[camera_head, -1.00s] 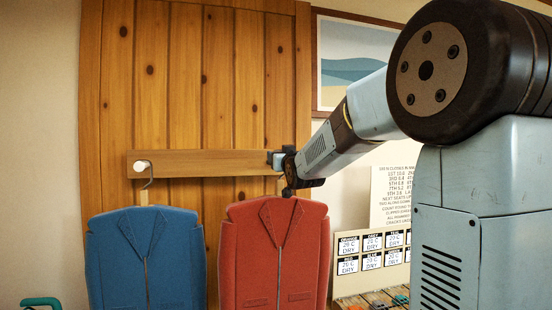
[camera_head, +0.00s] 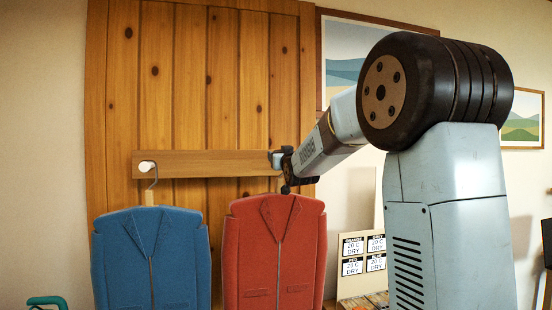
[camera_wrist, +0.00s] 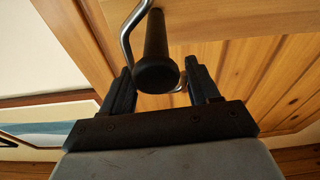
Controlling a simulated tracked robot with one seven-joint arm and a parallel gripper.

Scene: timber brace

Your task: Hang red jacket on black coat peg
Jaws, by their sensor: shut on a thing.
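The red jacket (camera_head: 275,250) hangs upright below my gripper (camera_head: 285,182) in the head view, to the right of the blue jacket. My gripper (camera_wrist: 160,88) is shut on the red jacket's hanger; the held part is largely hidden. In the wrist view the black peg (camera_wrist: 156,55) points toward the camera between my fingers. The hanger's silver wire hook (camera_wrist: 126,42) curves along the peg's left side and passes behind its end. I cannot tell whether the hook bears on the peg. In the head view my gripper hides the black peg.
A wooden rail (camera_head: 212,164) crosses the plank panel (camera_head: 188,80). The blue jacket (camera_head: 150,262) hangs from a white peg (camera_head: 147,167) at left, with a narrow gap to the red one. A framed picture (camera_head: 340,55) and a label board (camera_head: 362,252) are to the right.

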